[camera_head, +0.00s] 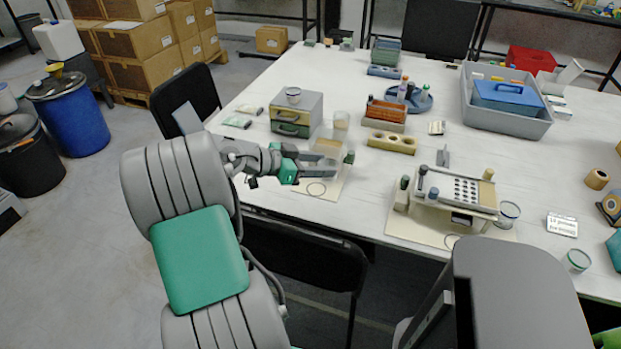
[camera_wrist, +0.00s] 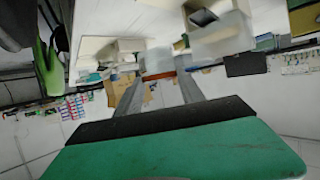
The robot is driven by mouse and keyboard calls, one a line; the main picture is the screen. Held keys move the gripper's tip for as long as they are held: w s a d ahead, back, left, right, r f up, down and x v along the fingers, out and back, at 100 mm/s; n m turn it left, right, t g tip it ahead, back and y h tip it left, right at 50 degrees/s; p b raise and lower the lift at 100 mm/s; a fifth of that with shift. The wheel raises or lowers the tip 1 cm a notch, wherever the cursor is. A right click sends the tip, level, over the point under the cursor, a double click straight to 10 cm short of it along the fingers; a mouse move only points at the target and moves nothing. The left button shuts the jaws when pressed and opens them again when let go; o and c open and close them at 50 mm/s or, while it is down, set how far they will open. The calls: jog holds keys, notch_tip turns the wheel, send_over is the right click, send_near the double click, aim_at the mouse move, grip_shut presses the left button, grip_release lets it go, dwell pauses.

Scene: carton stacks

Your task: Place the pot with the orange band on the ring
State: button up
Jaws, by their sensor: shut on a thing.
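My gripper (camera_head: 331,166) is over the pale board at the near left side of the table, fingers pointing right. In the wrist view its fingers (camera_wrist: 158,78) stand apart with a pale, see-through thing (camera_wrist: 157,61) between the tips, which I take for the pot. No orange band can be made out on it. A thin dark ring (camera_head: 316,188) lies on the board just below the fingers in the picture. A clear tub (camera_head: 327,144) stands right behind the fingers, and a clear pot (camera_head: 341,120) stands farther back.
A dark green post (camera_head: 349,157) stands just right of my fingertips. A drawer box (camera_head: 297,114) with a jar on top is behind. A holed rack (camera_head: 458,189) stands to the right. Bare table lies between. A black chair (camera_head: 305,258) is in front.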

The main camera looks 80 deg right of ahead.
jog(key=w+d+f, duration=0.1)
jog(key=f, duration=0.1)
jog(key=w+d+f, duration=0.2)
jog(key=f, duration=0.1)
jog(key=shift+w+d+f, duration=0.25)
jog(key=shift+d+f, duration=0.05)
jog(key=shift+w+d+f, duration=0.1)
jog(key=shift+f, duration=0.8)
jog(key=shift+w+d+f, duration=0.1)
jog(key=shift+f, duration=0.75)
jog(key=shift+f, duration=0.25)
jog(key=o, duration=1.3)
jog(key=shift+r, duration=0.1)
